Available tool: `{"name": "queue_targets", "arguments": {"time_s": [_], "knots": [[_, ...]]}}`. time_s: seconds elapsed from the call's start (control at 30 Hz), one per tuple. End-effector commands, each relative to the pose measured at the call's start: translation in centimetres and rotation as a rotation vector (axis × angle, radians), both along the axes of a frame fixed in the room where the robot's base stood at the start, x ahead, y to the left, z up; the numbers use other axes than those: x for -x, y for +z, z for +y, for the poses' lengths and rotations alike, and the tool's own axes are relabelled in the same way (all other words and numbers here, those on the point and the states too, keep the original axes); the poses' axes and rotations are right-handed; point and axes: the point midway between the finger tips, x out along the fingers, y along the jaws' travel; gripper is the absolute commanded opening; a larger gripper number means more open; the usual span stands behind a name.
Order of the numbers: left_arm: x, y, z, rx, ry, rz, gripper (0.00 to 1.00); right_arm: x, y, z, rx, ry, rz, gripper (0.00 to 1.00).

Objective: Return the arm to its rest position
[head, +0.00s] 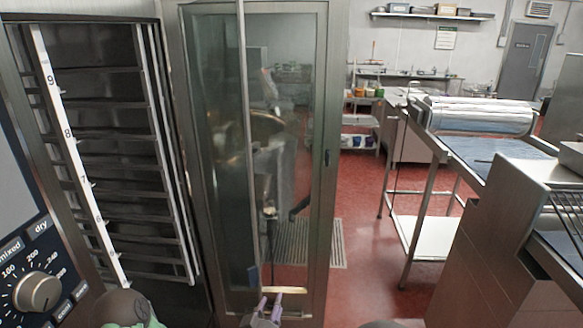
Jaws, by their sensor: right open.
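My right gripper (269,301) shows at the bottom centre of the head view. Its two purple fingertips are apart and nothing is between them. It is in front of the lower part of a tall glass door (220,120) in a metal frame. My left gripper is not in view. A grey-green rounded part at the bottom left looks like part of my own arm. A mixing kettle is not clearly in view; a blurred brassy round shape (262,128) shows in the door's glass, and I cannot tell whether it is a reflection.
An open oven cabinet (105,130) with rack rails and a control knob (37,291) stands at left. A steel table (487,152) and a steel counter (515,235) stand at right. The red floor (365,260) between door and table is clear, with a floor grate (337,245).

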Motion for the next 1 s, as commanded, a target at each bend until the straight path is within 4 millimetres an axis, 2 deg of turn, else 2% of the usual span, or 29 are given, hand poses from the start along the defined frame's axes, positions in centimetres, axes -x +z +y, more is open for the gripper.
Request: {"name": "queue_targets", "arguments": {"time_s": [0.17, 0.2, 0.37, 0.47, 0.57, 0.7, 0.8, 0.9, 1.0], "knots": [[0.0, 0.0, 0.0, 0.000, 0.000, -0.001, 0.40, -1.7, -6.3, -2.6, -0.032, 0.059, 0.146, 0.41], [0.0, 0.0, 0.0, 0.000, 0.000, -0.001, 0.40, -1.9, -8.3, -3.4, -0.046, 0.077, 0.196, 0.41], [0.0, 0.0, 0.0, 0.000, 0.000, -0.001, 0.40, -0.7, -16.8, -7.0, -0.128, 0.141, 0.430, 0.41], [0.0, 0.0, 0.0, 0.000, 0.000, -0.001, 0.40, 1.7, -21.8, -9.1, -0.193, 0.168, 0.590, 0.41], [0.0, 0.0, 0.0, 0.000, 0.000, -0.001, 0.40, 5.3, -26.2, -11.0, -0.268, 0.188, 0.759, 0.41], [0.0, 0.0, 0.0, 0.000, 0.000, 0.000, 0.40, 11.7, -31.1, -13.1, -0.385, 0.201, 0.995, 0.41], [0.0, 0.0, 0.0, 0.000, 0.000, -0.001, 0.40, 16.3, -33.1, -14.0, -0.463, 0.208, 1.139, 0.41], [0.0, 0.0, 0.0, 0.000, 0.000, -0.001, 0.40, 19.8, -34.1, -14.5, -0.522, 0.211, 1.246, 0.41], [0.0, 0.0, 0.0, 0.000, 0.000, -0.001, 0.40, 22.1, -34.5, -14.7, -0.557, 0.216, 1.310, 0.41]]}}
